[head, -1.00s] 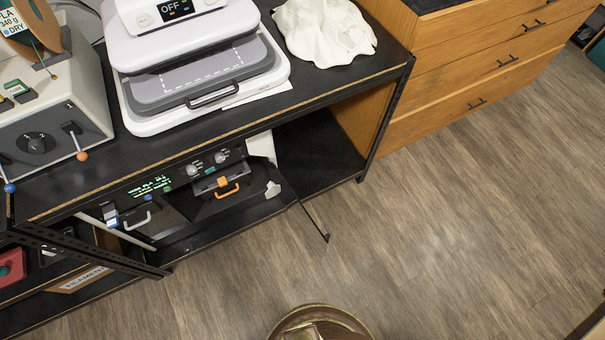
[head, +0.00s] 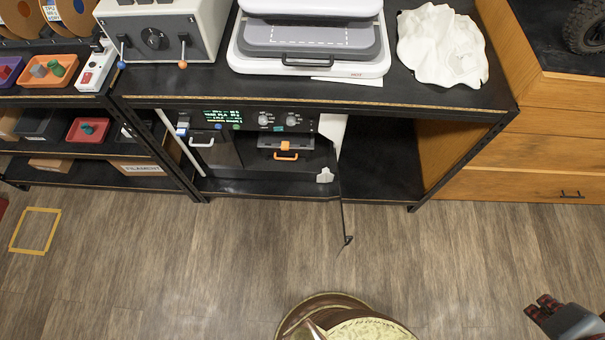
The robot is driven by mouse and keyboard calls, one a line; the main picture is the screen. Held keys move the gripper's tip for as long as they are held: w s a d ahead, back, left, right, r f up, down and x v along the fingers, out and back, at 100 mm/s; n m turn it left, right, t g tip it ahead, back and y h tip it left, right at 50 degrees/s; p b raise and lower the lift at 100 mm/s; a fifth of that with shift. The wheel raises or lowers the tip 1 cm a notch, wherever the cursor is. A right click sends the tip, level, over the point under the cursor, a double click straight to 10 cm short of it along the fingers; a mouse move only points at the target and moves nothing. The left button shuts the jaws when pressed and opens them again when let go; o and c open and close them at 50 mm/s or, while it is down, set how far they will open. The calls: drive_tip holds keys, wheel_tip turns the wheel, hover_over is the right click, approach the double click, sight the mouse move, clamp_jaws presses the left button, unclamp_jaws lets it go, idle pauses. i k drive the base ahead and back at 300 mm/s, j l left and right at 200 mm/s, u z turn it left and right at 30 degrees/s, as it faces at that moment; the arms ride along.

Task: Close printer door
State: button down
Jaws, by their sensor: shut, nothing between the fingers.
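The printer (head: 285,120) sits on the lower shelf of the black workbench, its front showing a lit green display and knobs. Its door (head: 344,215) stands open, seen almost edge-on as a thin dark panel sticking out from the printer's right side over the floor. An orange-handled part (head: 285,156) shows inside the open front. My gripper (head: 540,305) is at the bottom right corner, shut and empty, with dark red fingertips. It is well to the right of the door and apart from it.
A heat press (head: 310,60), a grey machine (head: 165,45) and a crumpled white cloth (head: 440,45) are on the bench top. Wooden drawers (head: 560,150) stand at right. A bench leg (head: 460,162) is right of the door. The wooden floor (head: 440,255) between door and gripper is clear.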

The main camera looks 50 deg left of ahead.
sight(339, 239)
drive_tip(key=i+u, duration=0.15)
drive_tip(key=u, duration=0.3)
drive_tip(key=i+l+u, duration=0.1)
drive_tip(key=u, duration=0.35)
drive_tip(key=i+l+u, duration=0.15)
drive_tip(key=u, duration=0.3)
drive_tip(key=l+u, duration=0.2)
drive_tip(key=u, duration=0.3)
drive_tip(key=i+l+u, duration=0.1)
drive_tip(key=l+u, duration=0.15)
drive_tip(key=u, duration=0.2)
drive_tip(key=i+l+u, duration=0.1)
drive_tip(key=l+u, duration=0.8)
drive_tip(key=i+j, duration=0.05)
